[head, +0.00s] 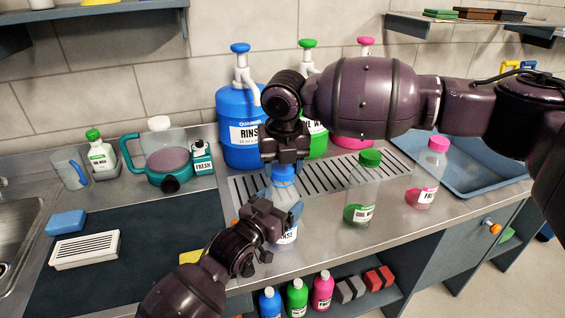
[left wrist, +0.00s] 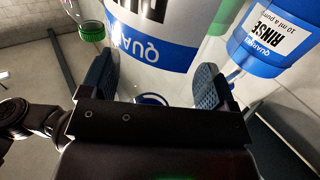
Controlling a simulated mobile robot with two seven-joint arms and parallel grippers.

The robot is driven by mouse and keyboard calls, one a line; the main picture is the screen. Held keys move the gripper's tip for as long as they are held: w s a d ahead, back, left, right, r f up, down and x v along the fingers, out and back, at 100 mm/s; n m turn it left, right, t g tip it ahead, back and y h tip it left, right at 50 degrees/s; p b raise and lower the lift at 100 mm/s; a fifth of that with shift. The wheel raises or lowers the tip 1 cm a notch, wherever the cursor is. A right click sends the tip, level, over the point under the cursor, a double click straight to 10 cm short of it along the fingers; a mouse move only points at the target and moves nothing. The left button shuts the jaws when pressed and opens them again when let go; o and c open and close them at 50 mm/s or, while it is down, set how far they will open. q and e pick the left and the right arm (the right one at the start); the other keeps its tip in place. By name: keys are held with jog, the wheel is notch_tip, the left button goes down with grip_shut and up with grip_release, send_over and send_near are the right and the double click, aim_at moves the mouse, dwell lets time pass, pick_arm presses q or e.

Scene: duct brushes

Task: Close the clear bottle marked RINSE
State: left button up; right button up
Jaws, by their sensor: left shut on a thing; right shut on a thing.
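The clear bottle marked RINSE (head: 288,238) stands upright on the counter, partly hidden by my left gripper. My left gripper (head: 275,226) is shut on its body from the front left. In the left wrist view its label (left wrist: 150,42) fills the space between the two blue finger pads. A blue cap (head: 283,174) is at the bottle's top, under my right gripper (head: 284,160), which is shut on it from above. Whether the cap sits fully down on the neck cannot be told.
The clear bottle with a green cap (head: 362,200) and the one with a pink cap (head: 428,175) stand to the right. A blue RINSE jug (head: 236,135) stands behind, past the slotted drain (head: 245,187). A teal jug (head: 130,155) stands left.

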jog(key=shift+f, duration=0.3)
